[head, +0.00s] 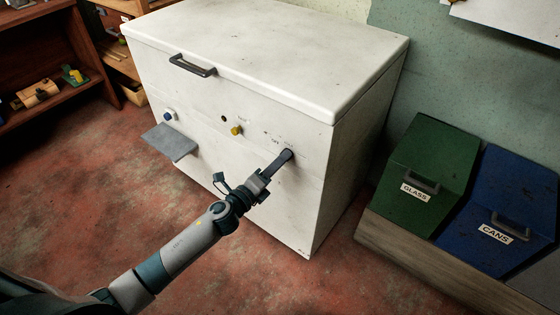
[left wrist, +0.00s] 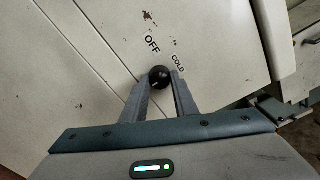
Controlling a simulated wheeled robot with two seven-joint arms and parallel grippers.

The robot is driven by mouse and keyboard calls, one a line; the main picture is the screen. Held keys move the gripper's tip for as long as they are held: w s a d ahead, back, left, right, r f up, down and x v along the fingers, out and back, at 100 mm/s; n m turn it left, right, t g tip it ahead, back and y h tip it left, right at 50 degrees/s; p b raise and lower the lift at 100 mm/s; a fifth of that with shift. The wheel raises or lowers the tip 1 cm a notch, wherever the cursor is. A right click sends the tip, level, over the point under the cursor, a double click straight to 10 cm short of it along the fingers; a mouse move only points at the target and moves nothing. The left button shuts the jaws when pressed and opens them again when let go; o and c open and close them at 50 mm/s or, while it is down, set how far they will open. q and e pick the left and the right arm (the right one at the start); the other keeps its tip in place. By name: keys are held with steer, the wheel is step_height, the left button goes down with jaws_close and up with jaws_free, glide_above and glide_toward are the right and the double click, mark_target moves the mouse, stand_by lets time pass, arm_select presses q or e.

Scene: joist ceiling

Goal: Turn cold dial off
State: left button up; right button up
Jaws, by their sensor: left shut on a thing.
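The black round cold dial (left wrist: 159,74) is on the front of a white chest (head: 240,185). In the left wrist view, an OFF label (left wrist: 152,44) and a COLD label (left wrist: 178,62) are printed beside it. My left gripper (head: 284,159) reaches the chest front near its right edge, and its fingers hide most of the dial in the head view. In the left wrist view, my left gripper (left wrist: 160,82) is shut on the dial, one finger on each side. I cannot tell which label the dial points to. My right gripper is not in view.
A yellow knob (head: 236,131), a blue knob (head: 169,116) and a grey ledge (head: 172,143) are left on the chest front. The lid has a dark handle (head: 192,66). A green GLASS bin (head: 430,155) and blue CANS bin (head: 510,190) stand right. Red floor in front is clear.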

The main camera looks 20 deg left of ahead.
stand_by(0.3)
arm_select(q)
steer(key=o, duration=1.1)
steer(key=shift+c, duration=0.2)
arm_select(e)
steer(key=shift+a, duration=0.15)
arm_select(q)
steer(key=shift+s, duration=0.1)
steer(key=b+v, duration=0.1)
steer(key=v, duration=1.6)
steer(key=shift+b, duration=0.35)
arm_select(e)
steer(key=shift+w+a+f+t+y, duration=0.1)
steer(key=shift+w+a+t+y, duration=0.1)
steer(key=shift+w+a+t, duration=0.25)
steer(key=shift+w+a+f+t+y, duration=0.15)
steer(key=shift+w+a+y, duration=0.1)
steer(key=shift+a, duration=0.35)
arm_select(q)
steer(key=shift+s+a, duration=0.1)
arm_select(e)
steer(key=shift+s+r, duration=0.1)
